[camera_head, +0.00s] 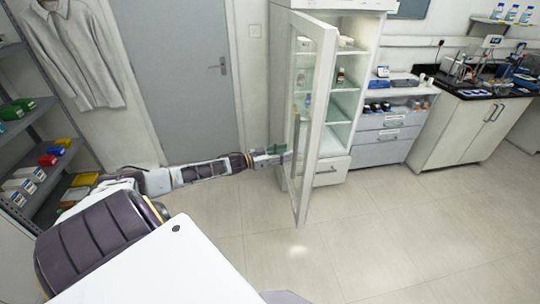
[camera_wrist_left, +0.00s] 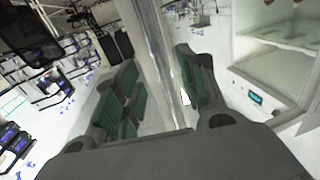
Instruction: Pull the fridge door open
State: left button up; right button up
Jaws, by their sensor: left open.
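The white fridge (camera_head: 340,128) stands against the back wall in the head view, with bottles on its inner shelves. Its glass door (camera_head: 307,120) is swung well open, standing out into the room. My left gripper (camera_head: 284,153) is at the left side of the door at about mid height, with its fingers partly hidden by the door. In the left wrist view, the open left gripper (camera_wrist_left: 157,92) has its green-padded fingers apart. A long pale upright strip (camera_wrist_left: 158,55), apparently part of the door, runs between them; contact is unclear. My right gripper is out of view.
Drawers (camera_head: 380,145) and a black-topped lab bench (camera_head: 470,115) stand right of the fridge. A grey room door (camera_head: 180,70) is behind my arm. A shelf rack (camera_head: 35,150) with boxes is at the left. The floor (camera_head: 370,240) in front is clear.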

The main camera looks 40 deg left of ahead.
pick_arm(q)
jog(key=v, duration=0.6)
dwell(0.6)
jog(key=shift+s, duration=0.1)
dwell(0.4)
